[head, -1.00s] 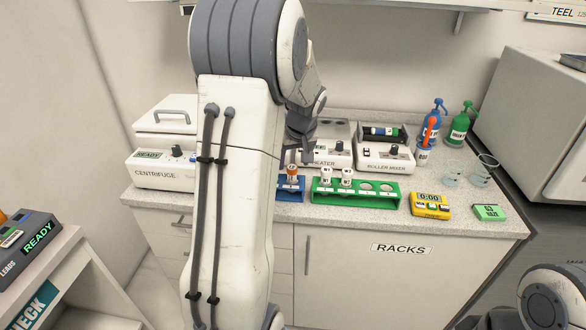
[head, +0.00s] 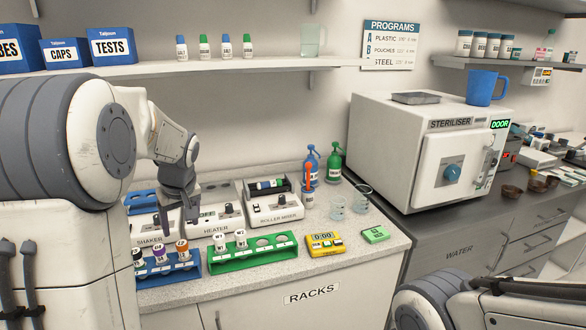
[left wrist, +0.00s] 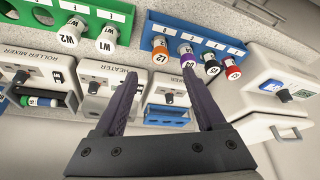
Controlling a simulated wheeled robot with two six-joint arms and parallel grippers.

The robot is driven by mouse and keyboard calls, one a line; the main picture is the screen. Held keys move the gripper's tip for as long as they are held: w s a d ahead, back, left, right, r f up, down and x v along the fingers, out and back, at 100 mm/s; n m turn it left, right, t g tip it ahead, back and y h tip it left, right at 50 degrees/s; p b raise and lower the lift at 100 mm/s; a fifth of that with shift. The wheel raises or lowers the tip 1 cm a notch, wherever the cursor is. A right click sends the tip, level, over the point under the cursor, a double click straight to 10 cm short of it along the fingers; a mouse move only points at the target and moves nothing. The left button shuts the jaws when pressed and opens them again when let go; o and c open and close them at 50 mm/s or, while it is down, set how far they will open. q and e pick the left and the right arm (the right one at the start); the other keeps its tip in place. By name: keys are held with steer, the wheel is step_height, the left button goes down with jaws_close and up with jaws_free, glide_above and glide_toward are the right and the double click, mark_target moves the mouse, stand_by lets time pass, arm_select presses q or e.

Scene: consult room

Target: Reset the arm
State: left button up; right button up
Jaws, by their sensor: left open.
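My left arm comes in from the left in the head view, bent at the elbow. Its left gripper (head: 180,212) hangs over the counter near the shaker (head: 152,228) and heater (head: 208,222), behind the blue rack (head: 185,272). In the left wrist view the two dark fingers of the left gripper (left wrist: 160,76) are spread apart with nothing between them. Part of my right arm (head: 440,300) shows at the lower right; its gripper is out of view.
The blue rack holds several capped tubes. A green rack (head: 262,260) holds two white-capped tubes. A roller mixer (head: 275,207), yellow timer (head: 325,244), beakers (head: 338,208) and spray bottles (head: 334,162) stand on the counter. A steriliser (head: 425,150) stands right; a shelf (head: 200,66) runs above.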

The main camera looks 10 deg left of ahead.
arm_select(q)
steer(key=s+d+f+m+h, duration=0.1)
steer(key=s+d+m, duration=0.25)
steer(key=d, duration=0.75)
steer(key=s+d+f+m+h, duration=0.15)
steer(key=d+m, duration=0.25)
steer(key=d, duration=0.7)
steer(key=s+d+f+m+g+h, duration=0.1)
steer(key=s+d+m, duration=0.4)
steer(key=s, duration=0.5)
steer(key=s+d+f+m+g+h, duration=0.1)
steer(key=s+d+m, duration=0.4)
steer(key=s, duration=0.5)
steer(key=shift+s+d+f+g, duration=0.15)
steer(key=shift+d+f+g, duration=0.15)
steer(key=shift+d+f, duration=0.7)
steer(key=shift+d+r+m, duration=0.25)
steer(key=shift+r, duration=0.05)
